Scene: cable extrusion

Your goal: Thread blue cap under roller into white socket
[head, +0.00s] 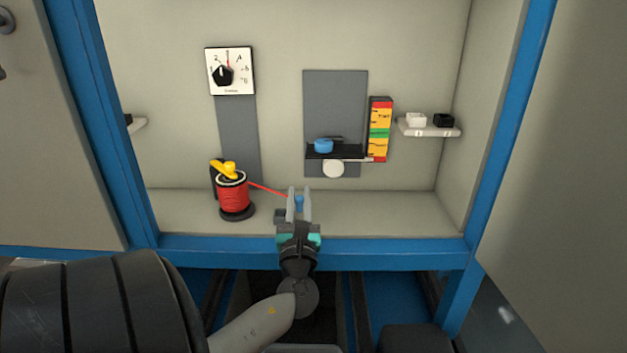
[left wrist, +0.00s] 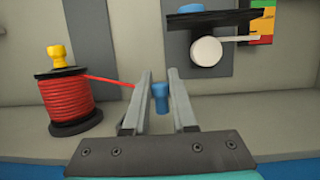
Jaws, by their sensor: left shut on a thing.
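My left gripper (head: 299,205) is shut on the blue cap (head: 299,201), which sits between its fingers near the front of the cabinet floor. In the left wrist view the blue cap (left wrist: 159,98) points upward between the two grey fingers. A red cable (head: 268,190) runs from the red spool (head: 235,197) to the cap. The white roller (head: 333,169) is on the back wall, above and to the right of the gripper, and also shows in the left wrist view (left wrist: 207,52). A white socket (head: 416,120) sits on the right shelf. My right gripper is not seen.
A black ledge (head: 350,155) with a blue round part (head: 323,146) is just above the roller. A coloured gauge strip (head: 380,128) stands to its right. A black block (head: 443,120) is beside the socket on the shelf (head: 430,132). The floor right of the gripper is clear.

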